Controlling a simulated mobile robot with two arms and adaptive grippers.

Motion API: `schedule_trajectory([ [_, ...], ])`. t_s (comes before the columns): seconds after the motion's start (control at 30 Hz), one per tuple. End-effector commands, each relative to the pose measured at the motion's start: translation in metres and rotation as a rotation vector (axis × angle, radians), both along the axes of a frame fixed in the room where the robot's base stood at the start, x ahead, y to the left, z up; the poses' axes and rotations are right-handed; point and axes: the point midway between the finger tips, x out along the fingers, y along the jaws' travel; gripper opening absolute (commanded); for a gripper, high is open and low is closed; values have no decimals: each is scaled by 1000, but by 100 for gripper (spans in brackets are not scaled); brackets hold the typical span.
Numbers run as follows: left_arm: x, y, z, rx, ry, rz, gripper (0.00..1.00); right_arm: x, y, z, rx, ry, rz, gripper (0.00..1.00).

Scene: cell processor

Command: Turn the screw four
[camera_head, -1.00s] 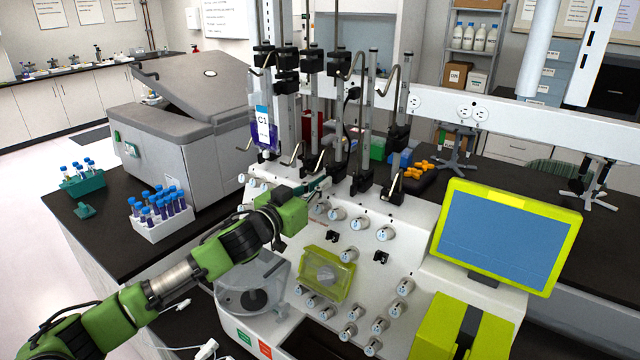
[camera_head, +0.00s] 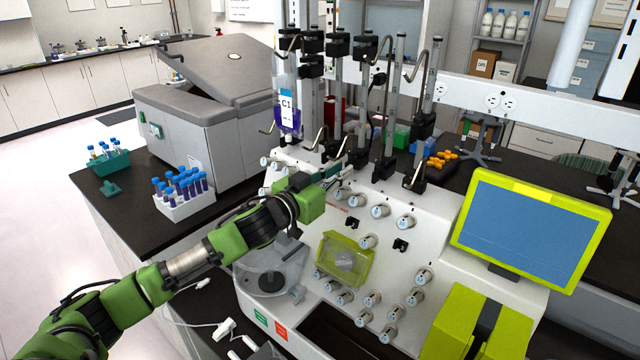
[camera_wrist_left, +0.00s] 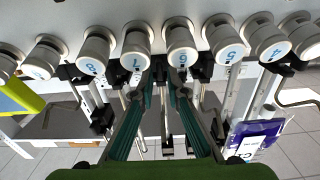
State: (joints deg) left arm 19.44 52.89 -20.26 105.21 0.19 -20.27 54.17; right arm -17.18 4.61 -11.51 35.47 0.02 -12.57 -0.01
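In the left wrist view, white screw knobs with blue numbered caps run along the top. The screw four (camera_wrist_left: 268,40), marked 4, is right of centre, beside the screw five (camera_wrist_left: 224,38). My left gripper (camera_wrist_left: 164,82) is open, its two dark teal fingers apart and empty. Its tips are below the screws six (camera_wrist_left: 182,42) and seven (camera_wrist_left: 137,45), left of the screw four. In the head view my left gripper (camera_head: 338,173) is over the upper panel of the white cell processor (camera_head: 318,232). The cap numbers are too small to read there. My right gripper is not in view.
Metal poles with black clamps and a C1 bag (camera_head: 289,108) rise behind the upper knobs. A yellow-green framed screen (camera_head: 530,232) stands at the right. A rack of blue-capped tubes (camera_head: 183,207) and a grey centrifuge (camera_head: 180,125) stand at the left.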

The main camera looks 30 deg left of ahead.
Motion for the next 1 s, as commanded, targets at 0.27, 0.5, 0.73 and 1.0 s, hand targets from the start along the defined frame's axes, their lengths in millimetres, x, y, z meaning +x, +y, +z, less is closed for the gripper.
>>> schedule_trajectory([
  [0.27,-37,5,-2,2,4,-1,14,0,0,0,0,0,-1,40],
  [0.5,-66,9,-2,2,4,0,14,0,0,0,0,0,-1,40],
  [0.73,-91,13,-2,1,3,0,14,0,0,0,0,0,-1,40],
  [1.0,-106,15,0,1,1,1,14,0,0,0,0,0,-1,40],
])
